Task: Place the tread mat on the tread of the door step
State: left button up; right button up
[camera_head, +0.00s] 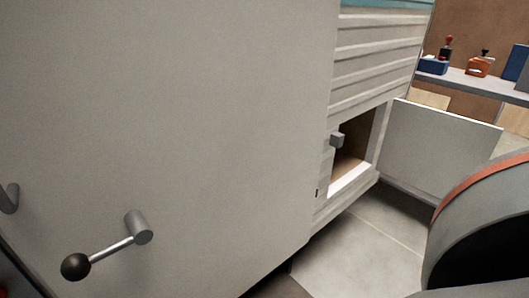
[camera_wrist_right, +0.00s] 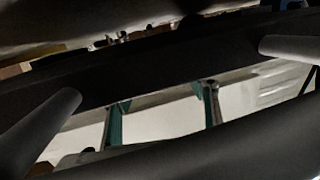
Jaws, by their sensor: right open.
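Neither the tread mat nor the door step can be made out for certain in either view. In the right wrist view my right gripper (camera_wrist_right: 170,71) is open, its two grey fingers wide apart at left and right. A long dark band (camera_wrist_right: 150,75) crosses behind and between the fingers; I cannot tell what it is or whether they touch it. In the head view a large plain grey panel (camera_head: 190,120) fills the left and middle. A lever with a black ball knob (camera_head: 76,266) sticks out at its lower left. My left gripper is not in view.
Ribbed camper siding (camera_head: 375,55) has an open compartment (camera_head: 354,145) with a pale flap (camera_head: 440,140) swung out beside it. A shelf (camera_head: 475,82) with small items stands at back right. A rounded grey body with an orange band (camera_head: 490,180) fills the lower right. Tiled floor (camera_head: 360,250) is clear.

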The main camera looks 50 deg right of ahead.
jog(key=s, duration=1.2)
jog(key=shift+a+r, duration=0.25)
jog(key=shift+r, duration=0.15)
